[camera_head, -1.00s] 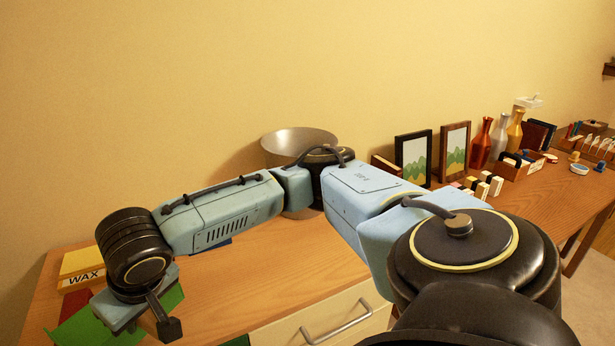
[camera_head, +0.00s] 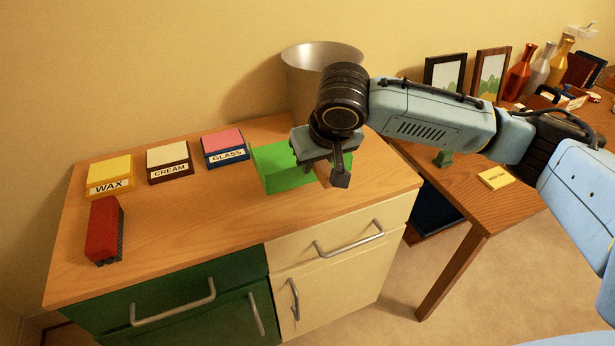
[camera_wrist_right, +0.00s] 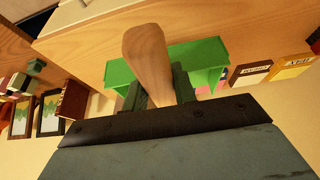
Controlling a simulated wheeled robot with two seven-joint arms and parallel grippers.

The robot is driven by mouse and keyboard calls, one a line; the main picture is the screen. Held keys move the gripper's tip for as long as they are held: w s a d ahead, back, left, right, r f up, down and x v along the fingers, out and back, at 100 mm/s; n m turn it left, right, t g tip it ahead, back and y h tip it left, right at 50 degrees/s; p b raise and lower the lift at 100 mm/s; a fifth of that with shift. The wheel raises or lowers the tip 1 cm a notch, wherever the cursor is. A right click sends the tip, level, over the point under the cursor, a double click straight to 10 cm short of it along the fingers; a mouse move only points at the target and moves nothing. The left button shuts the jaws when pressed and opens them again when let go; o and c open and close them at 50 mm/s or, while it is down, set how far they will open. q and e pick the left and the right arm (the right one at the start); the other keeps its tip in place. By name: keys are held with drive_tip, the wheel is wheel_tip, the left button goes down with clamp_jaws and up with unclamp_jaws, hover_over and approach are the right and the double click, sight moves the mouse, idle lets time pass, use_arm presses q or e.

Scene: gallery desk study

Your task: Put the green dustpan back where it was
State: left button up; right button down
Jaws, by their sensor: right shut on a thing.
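The green dustpan (camera_head: 282,172) is over the right part of the wooden cabinet top, in front of the metal bin. My right gripper (camera_head: 322,170) is above its right side and partly covers it. In the right wrist view, this gripper (camera_wrist_right: 160,92) is shut on a wooden handle (camera_wrist_right: 148,55), with the green pan (camera_wrist_right: 205,52) beyond it. I cannot tell whether the pan touches the cabinet top. My left gripper is not in view.
A round metal bin (camera_head: 302,75) stands behind the gripper. WAX (camera_head: 109,176), CREAM (camera_head: 168,162) and GLASS (camera_head: 226,149) boxes line the cabinet's back left. A red brush-like block (camera_head: 103,232) lies at front left. The cabinet's front middle is clear. A lower desk (camera_head: 462,200) stands to the right.

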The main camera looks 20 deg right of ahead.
sight(308, 178)
drive_tip(key=w, duration=0.3)
drive_tip(key=w+b, duration=0.1)
drive_tip(key=w, duration=0.1)
drive_tip(key=shift+r, duration=0.4)
drive_tip(key=shift+w+f, duration=0.25)
wheel_tip(308, 178, down, 9)
drive_tip(key=shift+d+f+b, duration=0.1)
drive_tip(key=shift+f+b, duration=0.05)
drive_tip(key=shift+b, duration=0.45)
drive_tip(key=c, duration=1.1)
unclamp_jaws()
drive_tip(key=shift+f, duration=0.2)
